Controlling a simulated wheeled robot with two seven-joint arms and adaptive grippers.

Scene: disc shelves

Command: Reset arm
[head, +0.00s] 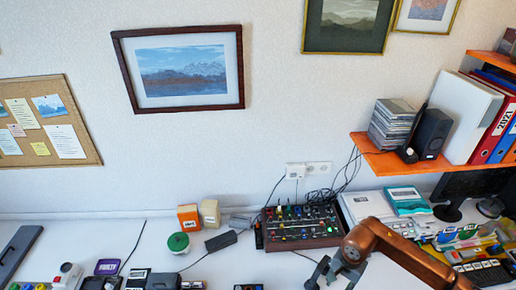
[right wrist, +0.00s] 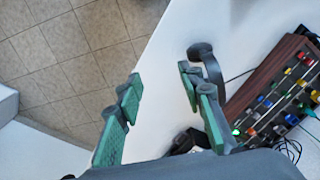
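My right arm comes into the head view from the lower right, copper-coloured. Its dark gripper (head: 322,278) is at the bottom edge, over the white desk and in front of the mixer (head: 302,227). In the right wrist view the green-padded fingers of my right gripper (right wrist: 162,82) stand wide apart. Nothing is held between them; the desk edge and tiled floor show beyond. The mixer (right wrist: 275,95) is to the right of the fingers in that view. My left arm and gripper are in neither view.
An orange shelf (head: 400,162) with a CD stack (head: 393,124), speaker (head: 432,134) and binders (head: 497,130) juts from the wall at right. Small boxes (head: 188,217), a green round item (head: 178,242) and several devices lie on the desk. Cables run beside the mixer.

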